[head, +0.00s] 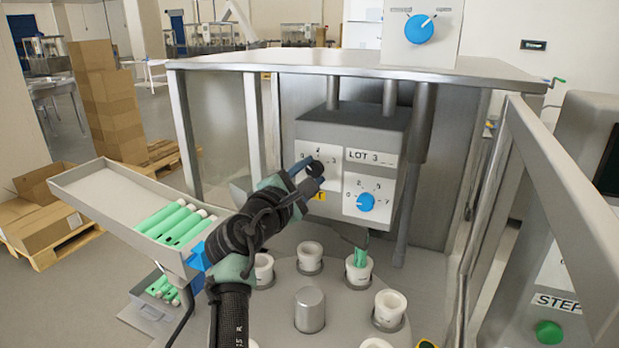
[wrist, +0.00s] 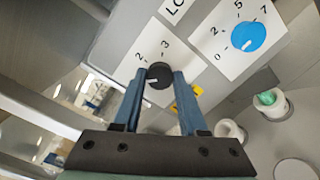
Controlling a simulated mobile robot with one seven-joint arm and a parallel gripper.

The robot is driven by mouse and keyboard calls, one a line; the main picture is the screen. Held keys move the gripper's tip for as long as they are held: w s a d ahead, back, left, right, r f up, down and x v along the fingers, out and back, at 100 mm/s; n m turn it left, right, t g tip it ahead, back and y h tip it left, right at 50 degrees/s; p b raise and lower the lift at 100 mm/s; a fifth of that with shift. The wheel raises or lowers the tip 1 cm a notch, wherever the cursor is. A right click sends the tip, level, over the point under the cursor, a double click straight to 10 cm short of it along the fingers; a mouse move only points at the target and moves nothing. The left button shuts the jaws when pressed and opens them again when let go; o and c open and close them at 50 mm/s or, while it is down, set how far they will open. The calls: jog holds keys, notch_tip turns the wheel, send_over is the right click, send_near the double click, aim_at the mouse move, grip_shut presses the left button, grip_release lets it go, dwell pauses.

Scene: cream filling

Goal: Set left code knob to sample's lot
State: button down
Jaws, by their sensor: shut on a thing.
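The left code knob is a black dial (wrist: 159,76) on a white plate, with a 2 and a 3 legible around it in the wrist view. A pale mark on it points to the lower left in that view. My gripper (head: 312,174) has its blue fingers on either side of this knob and is shut on it; the fingers (wrist: 157,88) also show in the wrist view. In the head view my gripper hides part of the left plate. The label LOT 3 (head: 371,156) is to the right, above the blue right knob (head: 366,202), which also shows in the wrist view (wrist: 248,38).
Below the grey control box (head: 345,127) is a turntable with several white cups, one holding something green (head: 360,258). A tray (head: 100,186) with green tubes is at left. A metal frame post (head: 184,125) and an open panel (head: 560,190) flank the box.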

jog(key=m+b, duration=0.2)
jog(key=m, duration=0.3)
jog(key=shift+f+b, duration=0.2)
jog(key=shift+b, duration=0.2)
jog(key=m+b, duration=0.3)
jog(key=m, duration=0.2)
jog(key=shift+m+y, duration=0.3)
jog(key=m+b, duration=0.3)
jog(key=m, duration=0.2)
jog(key=m+b, duration=0.2)
jog(key=m, duration=0.3)
jog(key=shift+y, duration=0.4)
jog(key=shift+c, duration=2.2)
grip_release()
jog(key=shift+r, duration=0.1)
jog(key=shift+s, duration=0.15)
